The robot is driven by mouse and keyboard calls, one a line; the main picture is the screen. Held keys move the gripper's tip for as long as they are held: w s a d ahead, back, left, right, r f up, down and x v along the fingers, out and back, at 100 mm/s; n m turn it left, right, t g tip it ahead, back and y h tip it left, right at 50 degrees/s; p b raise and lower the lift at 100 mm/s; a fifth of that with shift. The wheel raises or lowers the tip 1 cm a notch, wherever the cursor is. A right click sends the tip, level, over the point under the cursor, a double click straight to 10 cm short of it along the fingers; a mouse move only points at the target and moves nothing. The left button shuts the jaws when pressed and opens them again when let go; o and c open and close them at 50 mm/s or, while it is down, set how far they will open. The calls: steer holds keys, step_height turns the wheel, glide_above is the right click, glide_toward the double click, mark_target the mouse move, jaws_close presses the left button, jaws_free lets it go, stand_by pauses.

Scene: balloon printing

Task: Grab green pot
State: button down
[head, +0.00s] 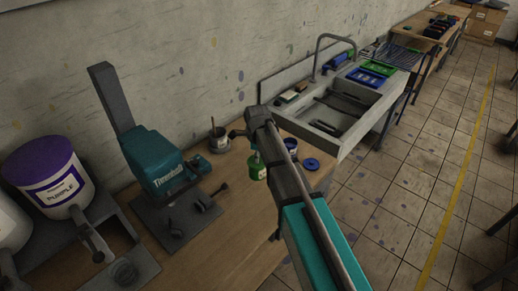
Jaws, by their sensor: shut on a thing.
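The green pot (257,171) is a small pot with a green top and a pale label. It is near the right end of the wooden table in the head view, just left of my arm. My gripper (251,142) reaches down over it from above and is shut on its upper part. The fingertips are small and partly hidden by my own arm. I cannot tell whether the pot's base touches the table.
A dark blue pot (291,146) and a blue lid (311,164) are right of my arm. A grey pot (219,141) with a stick, a teal press (165,165) and a purple-labelled bucket (52,181) stand left. A sink (338,127) is beyond the wooden table (236,222).

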steer(key=s+r+p, duration=0.2)
steer(key=s, duration=0.3)
steer(key=shift+s+a+r, duration=0.25)
steer(key=shift+s+a, duration=0.05)
steer(key=shift+a, duration=0.05)
steer(key=shift+f, duration=0.1)
